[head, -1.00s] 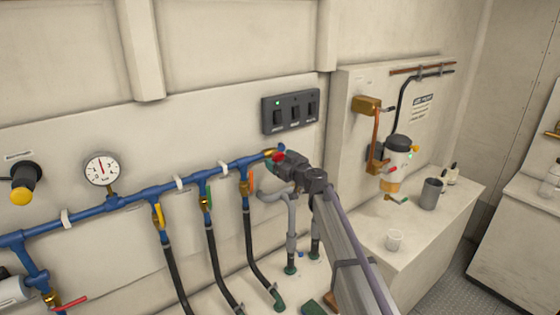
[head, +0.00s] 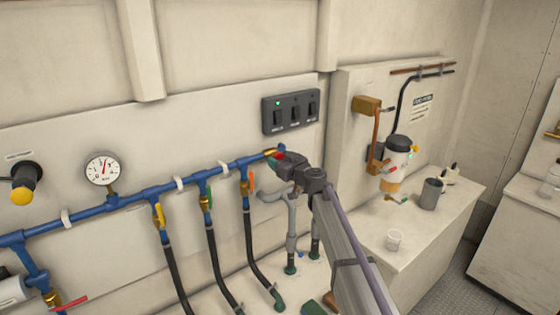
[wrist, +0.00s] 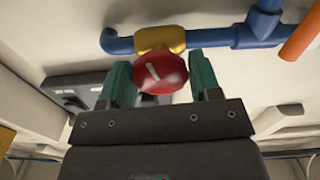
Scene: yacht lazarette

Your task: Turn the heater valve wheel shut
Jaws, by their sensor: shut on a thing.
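The red valve wheel (wrist: 158,74), with a pale mark on its face, is on a brass valve body (wrist: 160,39) at the right end of the blue pipe (head: 225,167). My gripper (wrist: 162,80) has its two green fingers on either side of the wheel and is shut on it. In the head view, my gripper (head: 281,159) covers most of the wheel, with only a little red showing. In the wrist view, the pale mark is tilted.
A dark switch panel (head: 290,111) with a green light is above my gripper. Hoses with yellow, green and orange handles hang left of it. A pressure gauge (head: 102,168) stands on the pipe. A counter with a grey mug (head: 430,194) is at right.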

